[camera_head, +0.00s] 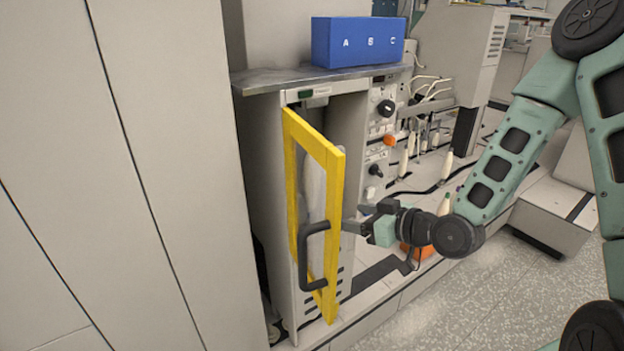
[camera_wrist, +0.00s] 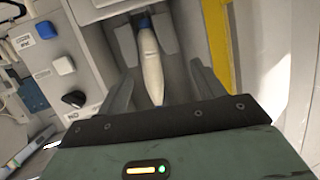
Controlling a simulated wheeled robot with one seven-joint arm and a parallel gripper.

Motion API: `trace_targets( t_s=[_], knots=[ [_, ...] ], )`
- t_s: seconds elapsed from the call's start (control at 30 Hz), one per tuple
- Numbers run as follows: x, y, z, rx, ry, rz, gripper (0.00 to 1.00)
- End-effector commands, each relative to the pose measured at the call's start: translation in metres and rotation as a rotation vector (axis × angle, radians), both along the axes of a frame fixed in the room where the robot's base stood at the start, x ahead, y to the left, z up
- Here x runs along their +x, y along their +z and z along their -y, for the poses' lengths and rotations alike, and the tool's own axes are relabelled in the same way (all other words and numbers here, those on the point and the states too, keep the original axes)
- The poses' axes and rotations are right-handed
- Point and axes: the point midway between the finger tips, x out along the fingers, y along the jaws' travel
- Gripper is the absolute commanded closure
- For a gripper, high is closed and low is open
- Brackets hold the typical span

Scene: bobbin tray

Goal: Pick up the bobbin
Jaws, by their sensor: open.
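The bobbin (camera_wrist: 152,72) shows in the wrist view as a slim off-white spindle with a blue end at the top, pointing down the picture between two grey plates. My gripper (camera_wrist: 162,70) is open, with one finger on each side of the bobbin's lower part; I cannot tell whether either touches it. In the head view my gripper (camera_head: 354,217) is at the right edge of the yellow-framed door (camera_head: 336,190), in front of the cabinet. I cannot make out this bobbin there.
The yellow door stands swung out, with a black handle (camera_head: 304,258). Knobs (camera_head: 385,108) and several other pale spindles (camera_head: 447,163) are to the right. A tall pale panel (camera_head: 150,180) fills the left.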

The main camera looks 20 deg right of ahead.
Motion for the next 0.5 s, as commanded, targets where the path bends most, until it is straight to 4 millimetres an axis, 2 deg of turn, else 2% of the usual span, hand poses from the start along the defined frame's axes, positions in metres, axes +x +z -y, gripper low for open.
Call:
trace_targets(
  t_s=[0.1, 0.23, 0.37, 0.5],
  knots=[
    [0.007, 0.015, 0.014, 0.126, -0.066, 0.138, 0.32],
    [0.01, 0.029, 0.024, 0.193, -0.108, 0.227, 0.32],
    [0.016, 0.03, 0.024, 0.206, -0.117, 0.253, 0.32],
    [0.031, 0.027, 0.016, 0.204, -0.115, 0.254, 0.32]
  ],
)
